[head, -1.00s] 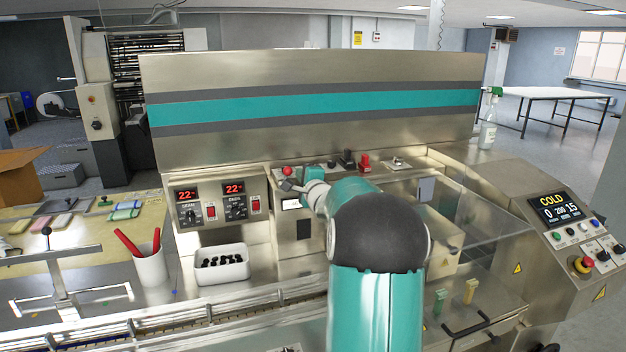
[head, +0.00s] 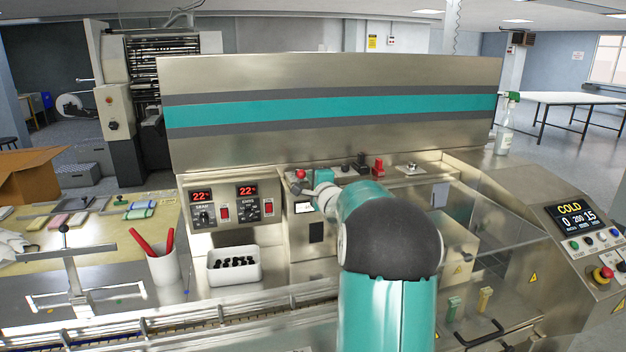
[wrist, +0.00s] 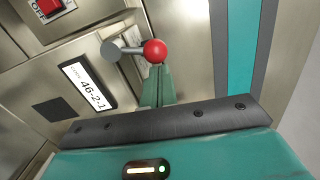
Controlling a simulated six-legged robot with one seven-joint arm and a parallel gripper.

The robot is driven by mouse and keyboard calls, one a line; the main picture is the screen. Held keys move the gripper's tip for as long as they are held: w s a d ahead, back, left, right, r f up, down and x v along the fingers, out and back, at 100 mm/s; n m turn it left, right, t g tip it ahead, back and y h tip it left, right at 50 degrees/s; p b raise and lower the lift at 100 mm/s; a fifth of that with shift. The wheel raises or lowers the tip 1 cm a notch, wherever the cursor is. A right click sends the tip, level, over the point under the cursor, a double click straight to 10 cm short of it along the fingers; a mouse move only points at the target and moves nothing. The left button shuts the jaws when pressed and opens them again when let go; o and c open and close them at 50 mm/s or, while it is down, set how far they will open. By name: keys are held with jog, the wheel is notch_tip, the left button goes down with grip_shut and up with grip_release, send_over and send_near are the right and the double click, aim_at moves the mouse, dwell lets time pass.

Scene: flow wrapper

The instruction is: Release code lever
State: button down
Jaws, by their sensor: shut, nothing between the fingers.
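The code lever has a red ball knob (wrist: 155,51) on a short grey rod from a round grey hub (wrist: 112,48), on the steel machine front. In the head view the red ball (head: 300,174) shows just left of my gripper (head: 322,177). In the wrist view my gripper (wrist: 158,82) has its teal fingers together with nothing between them. The fingertips lie just below the ball in the picture; I cannot tell whether they touch it. A white code label reading 46-2-1 (wrist: 90,85) is beside the lever. My arm hides part of the machine in the head view.
Two heater controls with red displays (head: 223,206) stand left of the lever. A white bin of black parts (head: 234,264) and a cup with red-handled tools (head: 163,264) are in front. Black and red knobs (head: 378,167) stand right of it. A clear cover (head: 500,262) lies at right.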

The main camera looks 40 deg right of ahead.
aim_at(301, 171)
jog(key=shift+a+r+n, duration=0.15)
jog(key=shift+n, duration=0.15)
jog(key=n, duration=0.1)
jog(key=w+a+r+n, duration=0.1)
jog(key=n, duration=0.1)
jog(key=shift+a, duration=0.2)
jog(key=shift+w+a+r+n, duration=0.15)
jog(key=shift+a+n, duration=0.2)
jog(key=shift+n, duration=0.55)
jog(key=a+n, duration=0.1)
jog(key=n, duration=0.1)
jog(key=w+a+n, duration=0.1)
jog(key=n, duration=0.1)
jog(key=shift+w+a+g, duration=0.15)
jog(key=shift+a+g, duration=0.1)
jog(key=shift+g, duration=0.05)
jog(key=shift+w+a, duration=0.1)
jog(key=shift+a, duration=0.05)
jog(key=shift+r, duration=0.1)
